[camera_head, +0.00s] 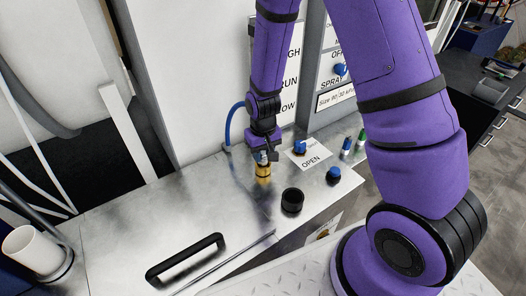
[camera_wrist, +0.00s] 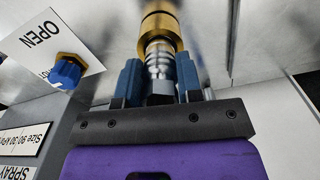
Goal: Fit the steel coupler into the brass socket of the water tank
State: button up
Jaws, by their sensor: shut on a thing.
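My gripper (camera_head: 263,154) points down over the steel top of the water tank (camera_head: 150,217). In the wrist view its two blue fingers (camera_wrist: 158,72) are closed on the steel coupler (camera_wrist: 158,58), a ribbed silver fitting. The brass socket (camera_wrist: 158,22) is a gold ring straight ahead of the coupler, roughly in line with it. The coupler's front end meets or overlaps the socket's rim; how deep it sits, I cannot tell. In the head view the brass socket (camera_head: 263,174) shows just below my fingers, and the coupler is mostly hidden there.
A black cap (camera_head: 292,201) and a blue knob (camera_head: 333,175) are right of the socket. Another blue knob (camera_wrist: 67,71) sits by the OPEN label (camera_wrist: 47,40). A blue hose (camera_head: 231,124) rises behind. A black handle (camera_head: 185,258) lies front left; the tank top's left is clear.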

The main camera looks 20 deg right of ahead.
jog(key=shift+f, duration=0.45)
jog(key=o, duration=1.1)
jog(key=shift+o, duration=0.2)
notch_tip(320, 180, up, 11)
jog(key=shift+f, duration=0.1)
